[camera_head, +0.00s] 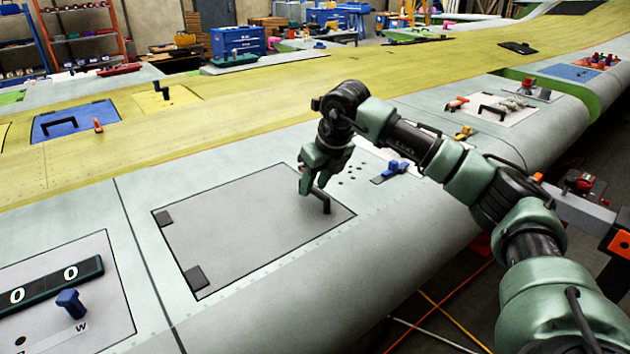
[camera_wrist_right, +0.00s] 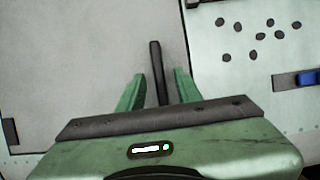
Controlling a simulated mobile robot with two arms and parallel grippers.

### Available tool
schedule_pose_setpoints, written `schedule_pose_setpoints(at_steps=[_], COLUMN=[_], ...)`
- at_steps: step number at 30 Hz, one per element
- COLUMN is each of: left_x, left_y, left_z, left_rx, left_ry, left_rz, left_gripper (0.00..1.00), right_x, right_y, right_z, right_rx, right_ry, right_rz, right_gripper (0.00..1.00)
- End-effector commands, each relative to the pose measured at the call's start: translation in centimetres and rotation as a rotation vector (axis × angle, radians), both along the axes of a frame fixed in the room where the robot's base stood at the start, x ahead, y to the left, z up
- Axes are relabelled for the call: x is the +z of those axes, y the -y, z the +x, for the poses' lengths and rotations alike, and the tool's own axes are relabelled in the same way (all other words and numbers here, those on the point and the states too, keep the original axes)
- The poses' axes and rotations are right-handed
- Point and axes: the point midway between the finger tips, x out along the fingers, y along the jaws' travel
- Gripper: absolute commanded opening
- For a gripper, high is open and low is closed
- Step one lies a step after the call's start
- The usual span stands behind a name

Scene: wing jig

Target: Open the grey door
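The grey door (camera_head: 235,230) is a flat panel lying closed in the pale green wing surface, with two dark hinges at its left edge. Its black bar handle (camera_head: 325,203) stands up near the right edge. My right gripper (camera_head: 312,188) is above the door at the handle, pointing down. In the right wrist view, the two green fingers are apart, with the dark handle (camera_wrist_right: 157,70) between them and a gap on both sides. Whether the fingertips reach below the handle's top is hard to tell. My left gripper is out of view.
Right of the door are several small holes (camera_head: 350,172) and a blue latch (camera_head: 394,169). A panel with a blue knob (camera_head: 70,303) and number display (camera_head: 45,285) lies front left. A blue panel (camera_head: 75,122) with a handle is further back. The wing between is clear.

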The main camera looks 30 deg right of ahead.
Motion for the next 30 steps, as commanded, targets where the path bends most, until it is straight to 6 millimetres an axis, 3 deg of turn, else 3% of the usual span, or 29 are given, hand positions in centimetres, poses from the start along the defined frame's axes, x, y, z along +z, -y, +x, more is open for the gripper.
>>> schedule_pose_setpoints(at_steps=[5,9,30], left_x=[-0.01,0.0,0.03], left_y=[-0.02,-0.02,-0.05], left_z=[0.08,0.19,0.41], left_rx=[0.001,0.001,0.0], left_ry=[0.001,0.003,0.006], left_rz=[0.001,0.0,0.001], left_gripper=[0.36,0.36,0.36], right_x=[-0.05,-0.04,0.02], right_y=[-0.02,-0.03,0.0], right_z=[0.01,0.0,0.0], right_rx=[0.001,0.001,0.0], right_ry=[0.0,0.0,0.0], right_rz=[0.0,0.0,0.0], right_gripper=[0.35,0.0,0.0])
